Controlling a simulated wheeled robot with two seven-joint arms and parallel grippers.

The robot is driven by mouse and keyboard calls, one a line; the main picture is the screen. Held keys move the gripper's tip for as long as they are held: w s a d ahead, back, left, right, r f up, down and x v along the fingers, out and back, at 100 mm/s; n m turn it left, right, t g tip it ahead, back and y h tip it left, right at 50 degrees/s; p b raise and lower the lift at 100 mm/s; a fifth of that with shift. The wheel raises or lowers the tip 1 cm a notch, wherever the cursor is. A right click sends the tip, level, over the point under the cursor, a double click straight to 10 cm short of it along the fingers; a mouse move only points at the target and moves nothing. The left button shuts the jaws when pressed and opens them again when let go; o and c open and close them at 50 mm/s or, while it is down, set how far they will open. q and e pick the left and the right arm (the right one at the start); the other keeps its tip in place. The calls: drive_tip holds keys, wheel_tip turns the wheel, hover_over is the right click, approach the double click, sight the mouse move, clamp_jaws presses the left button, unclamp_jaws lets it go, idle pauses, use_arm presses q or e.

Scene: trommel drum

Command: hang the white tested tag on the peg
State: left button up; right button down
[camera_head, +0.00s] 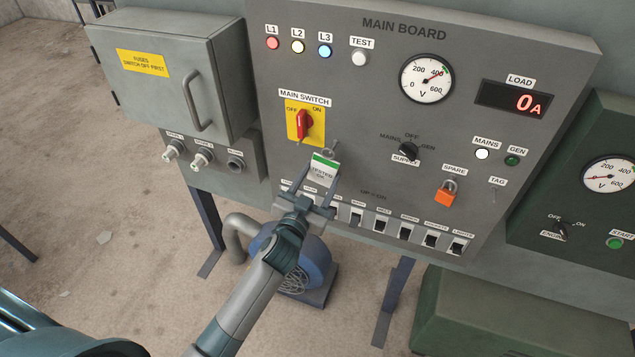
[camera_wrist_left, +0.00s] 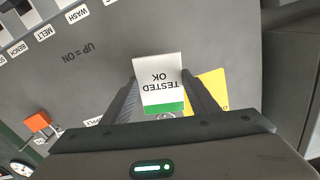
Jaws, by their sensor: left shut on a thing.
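The white tested tag (camera_head: 323,172) has a green band at its top and reads TESTED OK, with a ring above it. It is between the fingers of my left gripper (camera_head: 319,184), which is shut on it in front of the main board, below the main switch. In the left wrist view the tag (camera_wrist_left: 160,82) appears upside down between the two fingers (camera_wrist_left: 162,95). The peg (camera_head: 495,194) is a small thin piece under the TAG label, well to the right of the gripper. My right gripper is not in view.
The red main switch (camera_head: 304,125) is just above the tag. A row of breakers (camera_head: 382,226) runs along the board's bottom, partly behind my gripper. The supply knob (camera_head: 408,150) and orange padlock (camera_head: 446,193) lie between the tag and the peg.

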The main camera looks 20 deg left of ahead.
sight(321, 177)
use_arm(q)
drive_tip(key=shift+w+f, duration=0.1)
drive_tip(key=shift+w, duration=0.8)
drive_tip(key=shift+w+f+b, duration=0.35)
drive_tip(key=shift+w+b, duration=0.2)
drive_tip(key=shift+w, duration=0.05)
drive_tip(key=o, duration=1.1)
